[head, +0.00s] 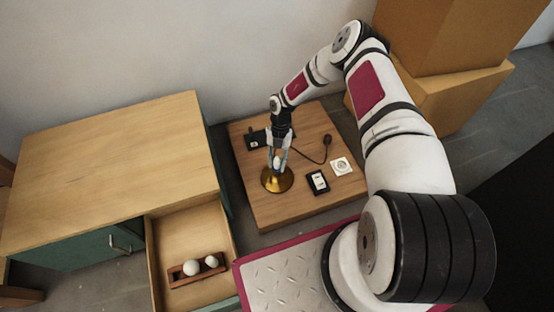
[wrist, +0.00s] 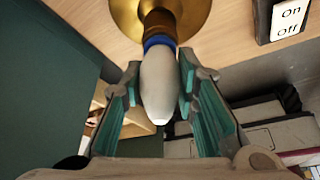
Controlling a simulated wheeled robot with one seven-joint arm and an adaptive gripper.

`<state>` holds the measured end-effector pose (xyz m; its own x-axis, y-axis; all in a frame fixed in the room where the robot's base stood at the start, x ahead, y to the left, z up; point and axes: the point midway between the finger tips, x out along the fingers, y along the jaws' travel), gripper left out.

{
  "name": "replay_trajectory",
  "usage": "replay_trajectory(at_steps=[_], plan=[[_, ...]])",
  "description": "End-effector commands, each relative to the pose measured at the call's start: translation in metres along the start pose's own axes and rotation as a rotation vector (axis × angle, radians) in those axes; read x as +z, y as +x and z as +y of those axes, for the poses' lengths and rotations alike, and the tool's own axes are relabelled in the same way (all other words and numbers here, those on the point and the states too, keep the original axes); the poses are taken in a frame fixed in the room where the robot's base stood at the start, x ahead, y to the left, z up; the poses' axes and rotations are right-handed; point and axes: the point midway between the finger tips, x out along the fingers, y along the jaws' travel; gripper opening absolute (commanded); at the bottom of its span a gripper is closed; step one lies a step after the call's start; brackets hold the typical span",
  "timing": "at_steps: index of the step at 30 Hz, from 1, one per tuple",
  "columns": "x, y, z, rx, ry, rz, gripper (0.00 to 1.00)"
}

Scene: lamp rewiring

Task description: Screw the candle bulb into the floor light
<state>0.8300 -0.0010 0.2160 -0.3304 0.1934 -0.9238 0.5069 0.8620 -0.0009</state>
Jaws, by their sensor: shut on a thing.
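The candle bulb (wrist: 158,85) is white and elongated, with a blue ring at its neck. It also shows in the head view (head: 277,163), small and partly covered by the fingers. The floor light (head: 277,181) has a round brass base on the low wooden platform; its brass (wrist: 150,8) shows at the top of the wrist view. The bulb's neck meets the light's brownish socket in line with it; how deep it sits I cannot tell. My gripper (head: 279,155) is above the light, its teal-padded fingers (wrist: 160,80) shut on the bulb from both sides.
A black on/off switch box (head: 318,182), a white socket plate (head: 341,166), a dark box (head: 257,140) and a black cable (head: 313,157) lie near the light. An open drawer (head: 190,222) at the left holds a wooden tray (head: 184,277) with round bulbs (head: 191,267).

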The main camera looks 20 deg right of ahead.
Motion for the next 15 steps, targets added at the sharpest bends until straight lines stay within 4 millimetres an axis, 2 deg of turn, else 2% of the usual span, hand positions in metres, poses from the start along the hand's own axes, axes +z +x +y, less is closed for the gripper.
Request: replay_trajectory(at_steps=[9, 11, 15], plan=[[-0.0005, -0.0002, -0.0008, 0.010, 0.026, 0.001, 0.03], [-0.0009, -0.0012, -0.0018, 0.034, 0.085, 0.002, 0.03], [-0.0023, -0.0029, -0.0022, 0.130, 0.316, 0.004, 0.03]])
